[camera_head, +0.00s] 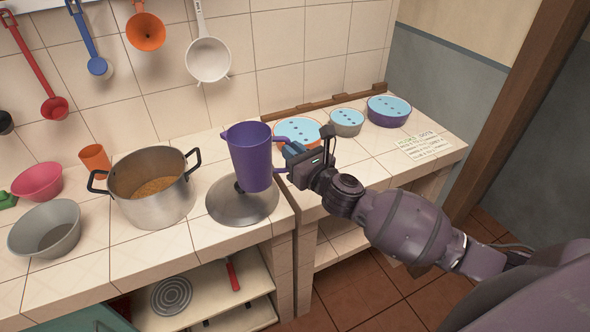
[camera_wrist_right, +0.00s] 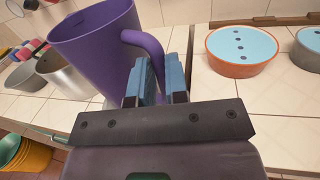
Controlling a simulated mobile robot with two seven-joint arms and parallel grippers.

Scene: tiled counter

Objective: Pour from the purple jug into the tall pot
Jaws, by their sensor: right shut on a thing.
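The purple jug (camera_head: 249,158) is held up by my right gripper (camera_head: 291,154), which is shut on its handle. The jug is close to upright, with its spout toward the left. It is over the grey round lid (camera_head: 243,207) on the counter. In the right wrist view the jug (camera_wrist_right: 100,45) fills the upper left, with the blue fingers (camera_wrist_right: 157,82) on its handle. The tall pot (camera_head: 155,198), silver with two black handles, stands left of the jug and holds something orange-brown. The inside of the jug is hidden. My left gripper is out of view.
A grey bowl (camera_head: 44,232), a pink bowl (camera_head: 37,181) and an orange cup (camera_head: 95,159) stand left of the pot. Bowls with blue tops, one of them orange (camera_head: 297,131), line the back right. Utensils hang on the tiled wall, including a white strainer (camera_head: 208,60).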

